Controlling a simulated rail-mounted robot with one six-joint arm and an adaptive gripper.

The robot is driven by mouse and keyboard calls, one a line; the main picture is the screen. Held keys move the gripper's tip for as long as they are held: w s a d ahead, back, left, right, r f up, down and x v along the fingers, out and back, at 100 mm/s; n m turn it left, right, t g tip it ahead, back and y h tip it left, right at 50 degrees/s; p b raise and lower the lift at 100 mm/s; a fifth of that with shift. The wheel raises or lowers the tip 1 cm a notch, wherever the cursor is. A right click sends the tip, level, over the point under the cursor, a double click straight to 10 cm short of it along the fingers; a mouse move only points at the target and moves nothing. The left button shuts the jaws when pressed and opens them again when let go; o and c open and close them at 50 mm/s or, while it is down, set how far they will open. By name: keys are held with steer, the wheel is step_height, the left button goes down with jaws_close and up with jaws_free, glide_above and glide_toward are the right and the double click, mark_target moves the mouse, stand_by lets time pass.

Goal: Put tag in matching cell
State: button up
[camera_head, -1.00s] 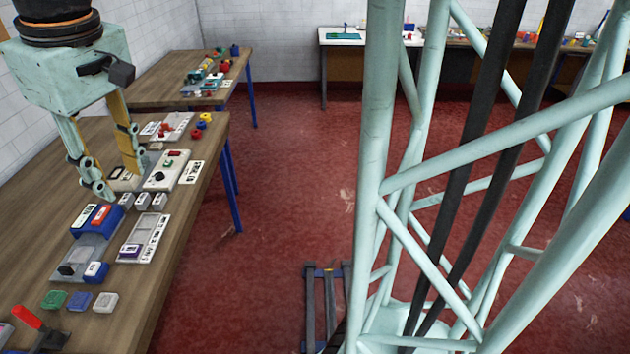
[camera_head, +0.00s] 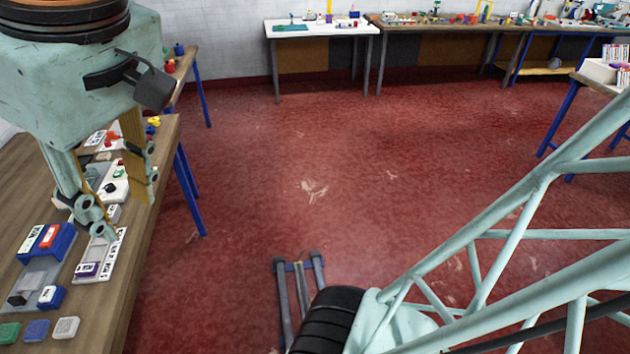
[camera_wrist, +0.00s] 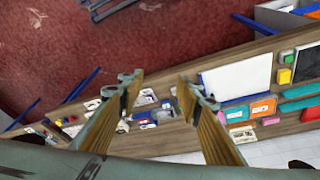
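My gripper (camera_head: 120,208) is open, with a clear gap between its fingers and nothing seen held. It hangs above the table's right side, over or near the light cell tray (camera_head: 108,262). The fingers hide part of the tray. A purple-edged tag (camera_head: 87,269) sits at the tray's near end. Other small pieces by the fingers are partly hidden, and I cannot read their labels. In the wrist view my gripper (camera_wrist: 160,88) is also open, with the table and small pieces below it.
A blue holder (camera_head: 55,242) with red and white labelled blocks stands left of the tray. A blue-and-white block (camera_head: 52,296) is nearer. Green (camera_head: 8,332), blue (camera_head: 37,330) and grey (camera_head: 66,327) squares lie in front. Red floor is open right of the table.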

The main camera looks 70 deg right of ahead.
steer(key=s+f, duration=0.1)
steer(key=s, duration=0.6)
steer(key=shift+s+f+m, duration=0.2)
steer(key=shift+f+m, duration=0.1)
steer(key=shift+m, duration=0.1)
steer(key=shift+t, duration=0.3)
step_height(320, 180, down, 5)
steer(key=b, duration=0.5)
steer(key=shift+w+f, duration=0.1)
stand_by(0.8)
